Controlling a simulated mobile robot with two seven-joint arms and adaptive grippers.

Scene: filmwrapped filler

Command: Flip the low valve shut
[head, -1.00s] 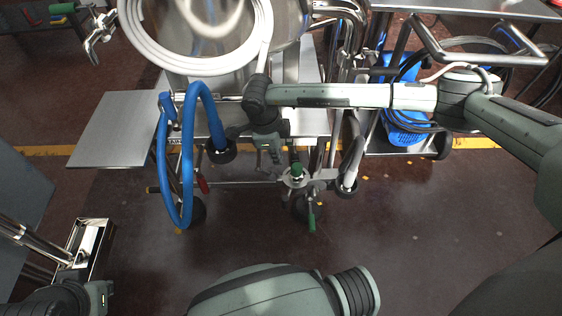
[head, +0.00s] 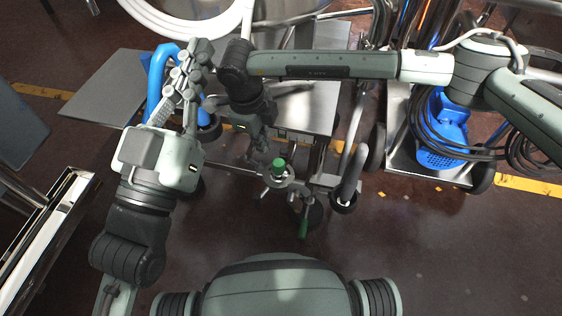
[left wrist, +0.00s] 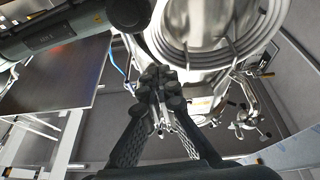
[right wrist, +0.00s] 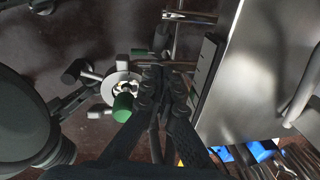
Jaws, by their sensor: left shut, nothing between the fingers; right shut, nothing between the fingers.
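A valve fitting with a green knob (head: 278,165) sits low on the pipework in front of the cart. A green-ended lever (head: 303,228) hangs down below it and to the right. I cannot tell which of these is the low valve. My right gripper (head: 259,150) points down, shut and empty, just left of the green knob and seemingly apart from it. In the right wrist view the knob (right wrist: 122,107) shows left of the shut fingertips (right wrist: 155,80), beside a round silver disc. My left gripper (head: 197,58) is shut and empty, raised beside the blue hose (head: 158,75).
My right forearm crosses above the steel cart shelf (head: 312,105). A large steel vessel (left wrist: 195,40) is close to my left gripper. Floor in front is clear.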

